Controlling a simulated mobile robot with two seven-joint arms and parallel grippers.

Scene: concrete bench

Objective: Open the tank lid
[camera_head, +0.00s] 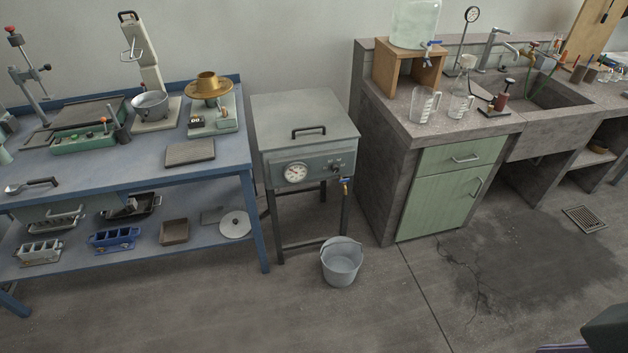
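The tank (312,167) is a grey metal box on dark legs, standing between the blue bench and the concrete sink bench. Its flat grey lid (290,110) lies closed on top. A dark bar handle (308,131) sits near the lid's front edge. Neither of my grippers shows in the head view, and nothing touches the lid.
A grey bucket (341,262) stands on the floor below the tank's tap. The blue bench (215,172) with equipment is close on the left. The concrete bench (390,110) with green cupboard doors is close on the right. The floor in front is mostly clear.

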